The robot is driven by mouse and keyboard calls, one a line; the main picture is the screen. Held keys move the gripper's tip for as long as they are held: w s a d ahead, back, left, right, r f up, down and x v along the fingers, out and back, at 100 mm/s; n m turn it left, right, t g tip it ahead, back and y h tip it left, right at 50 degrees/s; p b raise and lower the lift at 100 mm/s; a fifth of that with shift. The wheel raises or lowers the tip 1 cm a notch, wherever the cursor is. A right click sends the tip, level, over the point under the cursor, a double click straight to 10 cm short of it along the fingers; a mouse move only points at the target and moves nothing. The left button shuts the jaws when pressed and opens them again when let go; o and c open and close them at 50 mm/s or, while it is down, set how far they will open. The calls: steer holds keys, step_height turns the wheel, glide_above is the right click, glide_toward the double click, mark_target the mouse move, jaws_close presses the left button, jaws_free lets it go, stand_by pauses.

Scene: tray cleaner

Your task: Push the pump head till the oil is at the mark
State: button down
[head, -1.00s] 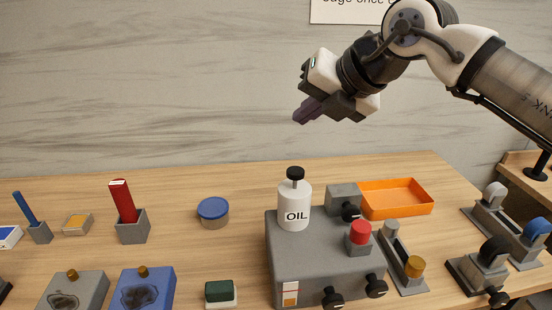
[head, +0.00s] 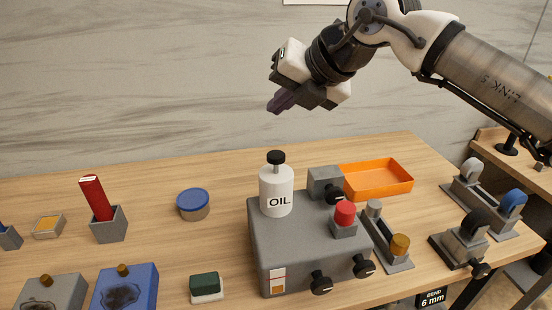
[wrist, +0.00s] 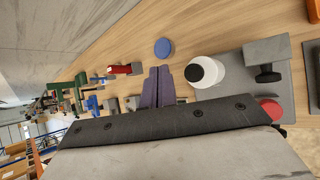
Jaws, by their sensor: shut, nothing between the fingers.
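The white oil bottle (head: 276,196), marked OIL, stands upright on the grey machine box (head: 300,248). Its black pump head (head: 276,158) is up on a short neck. A small gauge (head: 278,282) on the box's front left corner shows an amber fill at the bottom, a white part above it and a red line. My gripper (head: 279,103) is shut and empty, in the air above the pump head and touching nothing. In the wrist view my purple fingers (wrist: 157,87) lie together, left of the white bottle (wrist: 198,74) and its black top (wrist: 193,73).
A red button (head: 344,213) and black knobs (head: 321,284) sit on the grey box. An orange tray (head: 379,181) lies behind it to the right. A blue-lidded tin (head: 193,204), a red-handled tool (head: 97,198) and a green-topped block (head: 206,286) stand to the left.

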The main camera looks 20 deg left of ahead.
mark_target(275, 154)
step_height(275, 154, down, 7)
steer(key=b, duration=0.4)
steer(key=shift+r, duration=0.15)
stand_by(1.7)
steer(key=shift+f+b, duration=0.4)
steer(key=shift+b, duration=0.2)
steer(key=shift+f+b, duration=0.9)
steer(key=shift+f, duration=0.15)
stand_by(0.6)
stand_by(0.3)
steer(key=shift+r+p, duration=1)
steer(key=shift+r, duration=0.5)
steer(key=shift+r+p, duration=1.7)
steer(key=shift+r, duration=0.85)
